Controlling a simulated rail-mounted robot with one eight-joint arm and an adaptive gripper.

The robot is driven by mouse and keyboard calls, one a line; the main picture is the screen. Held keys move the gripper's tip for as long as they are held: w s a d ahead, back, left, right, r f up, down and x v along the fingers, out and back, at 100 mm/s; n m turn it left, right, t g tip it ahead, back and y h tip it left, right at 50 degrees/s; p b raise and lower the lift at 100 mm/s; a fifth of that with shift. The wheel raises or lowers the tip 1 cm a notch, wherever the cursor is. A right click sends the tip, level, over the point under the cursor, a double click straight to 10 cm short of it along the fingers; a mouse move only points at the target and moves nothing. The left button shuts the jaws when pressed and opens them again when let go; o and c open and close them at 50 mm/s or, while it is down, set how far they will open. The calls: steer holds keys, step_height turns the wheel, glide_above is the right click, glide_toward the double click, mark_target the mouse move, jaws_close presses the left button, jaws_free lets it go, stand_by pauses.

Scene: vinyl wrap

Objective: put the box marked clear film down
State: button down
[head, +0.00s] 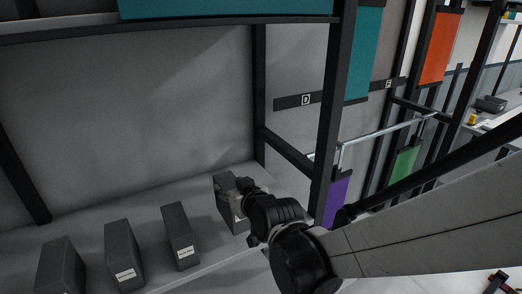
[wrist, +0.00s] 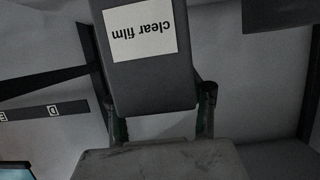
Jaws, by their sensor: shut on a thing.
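The box marked clear film (wrist: 148,82) fills the upper middle of the wrist view, a dark grey box with a white label that reads upside down there. My gripper (wrist: 160,108) has one finger at each side of it and is shut on it. In the head view, the held box (head: 224,186) is upright at the right end of the grey shelf (head: 210,262), partly hidden by my gripper (head: 238,190). I cannot tell whether its base touches the shelf.
Several similar dark boxes stand to the left on the shelf, the nearest being a labelled box (head: 179,236). A black rack post (head: 329,130) rises just right of my gripper. Bare shelf lies behind the boxes. A purple panel (head: 337,200) hangs beyond the post.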

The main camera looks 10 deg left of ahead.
steer(key=shift+f, duration=2.3)
steer(key=shift+f+b, duration=0.2)
steer(key=shift+b, duration=0.1)
steer(key=c, duration=0.9)
jaws_free()
steer(key=shift+r, duration=0.1)
steer(key=shift+c, duration=0.2)
